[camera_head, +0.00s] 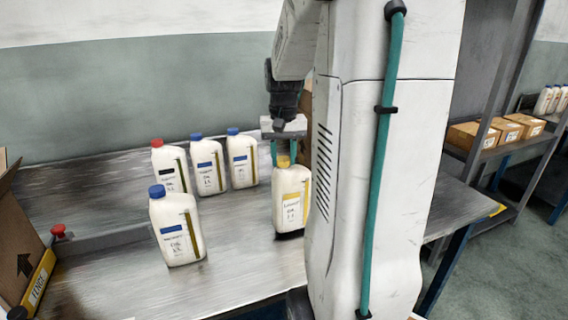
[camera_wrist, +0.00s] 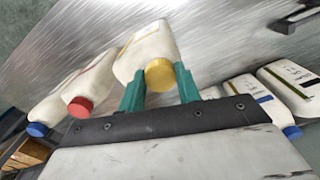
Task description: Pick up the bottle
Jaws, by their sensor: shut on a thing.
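A white bottle with a yellow cap and yellow label (camera_head: 290,203) is upright at the right part of the metal table (camera_head: 240,262), beside my arm. My gripper (camera_head: 284,160) comes down from above and its green fingers are shut on the bottle's cap end. A dark shadow lies under the bottle; I cannot tell for sure whether its base is clear of the table. In the wrist view the yellow cap (camera_wrist: 160,75) sits between the two green fingers, with the white bottle body (camera_wrist: 147,46) beyond it.
A red-capped bottle (camera_head: 171,170) and two blue-capped bottles (camera_head: 207,170) (camera_head: 242,163) stand behind to the left. Another blue-capped bottle (camera_head: 177,230) stands nearer, left. An open cardboard box (camera_head: 25,245) is at the left edge. Shelves with small boxes (camera_head: 472,136) are at right.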

